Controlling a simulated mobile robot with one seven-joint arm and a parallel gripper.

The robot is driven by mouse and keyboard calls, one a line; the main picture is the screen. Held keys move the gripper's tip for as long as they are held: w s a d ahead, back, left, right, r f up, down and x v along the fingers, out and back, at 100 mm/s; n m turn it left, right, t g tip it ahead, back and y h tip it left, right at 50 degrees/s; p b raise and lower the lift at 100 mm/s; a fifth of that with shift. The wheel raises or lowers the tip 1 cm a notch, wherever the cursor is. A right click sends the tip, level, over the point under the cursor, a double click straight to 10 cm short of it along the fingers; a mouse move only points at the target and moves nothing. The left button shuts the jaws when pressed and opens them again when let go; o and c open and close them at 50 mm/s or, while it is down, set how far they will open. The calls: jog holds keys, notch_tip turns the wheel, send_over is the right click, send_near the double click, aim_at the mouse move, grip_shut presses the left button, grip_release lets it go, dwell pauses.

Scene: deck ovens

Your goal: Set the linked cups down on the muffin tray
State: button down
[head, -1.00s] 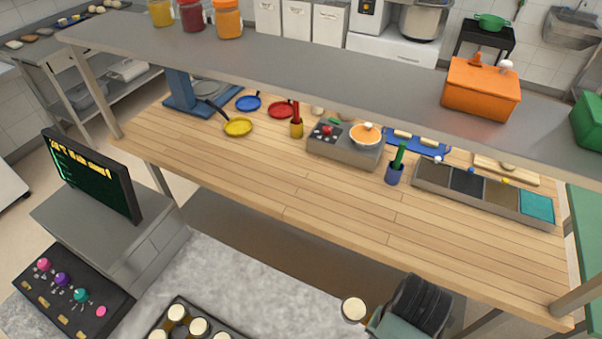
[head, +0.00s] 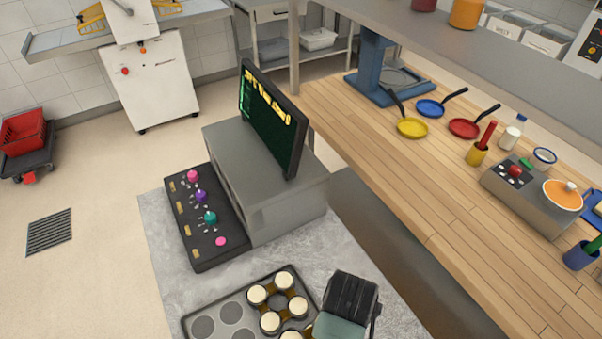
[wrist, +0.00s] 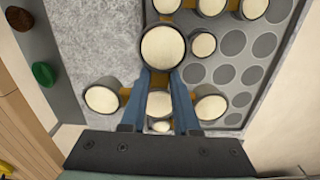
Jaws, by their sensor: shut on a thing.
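The muffin tray (head: 222,299) lies on the grey stone counter at the bottom of the head view, with empty wells on its left. Several cream-topped cups (head: 257,294) joined by brown links stand on it. My gripper (wrist: 160,80) is shut on linked cups; a large cream-topped cup (wrist: 163,47) shows just past the fingertips, with others to either side (wrist: 102,97). In the head view my gripper is at the tray's right side, its fingers hidden. The tray's empty wells (wrist: 223,75) show at right in the wrist view. Whether the held cups touch the tray I cannot tell.
A control panel with coloured knobs (head: 210,217) and a grey box with a dark screen (head: 270,120) stand behind the tray. A wooden worktable (head: 400,165) with pans is to the right. Bare stone counter (head: 157,225) lies beside the panel.

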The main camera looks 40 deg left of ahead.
jog(key=s+a+n, duration=0.1)
jog(key=n, duration=0.2)
jog(key=s+a+n, duration=0.1)
jog(key=a+n, duration=0.1)
jog(key=n, duration=0.1)
jog(key=s+a+n+p, duration=0.1)
jog(key=s+a+n, duration=0.1)
jog(key=n, duration=0.1)
jog(key=shift+a+f, duration=0.15)
jog(key=shift+a, duration=0.05)
jog(key=s+a+f+n, duration=0.1)
jog(key=n, duration=0.2)
jog(key=s+a+f+n, duration=0.2)
jog(key=n, duration=0.1)
jog(key=s+a+f+n+p, duration=0.1)
jog(key=s+f+n, duration=0.1)
jog(key=n, duration=0.1)
jog(key=shift+a+f+n, duration=0.25)
jog(key=shift+n, duration=0.15)
jog(key=shift+f, duration=2.5)
jog(key=shift+f, duration=0.15)
jog(key=c, duration=0.7)
grip_release()
jog(key=shift+o, duration=0.2)
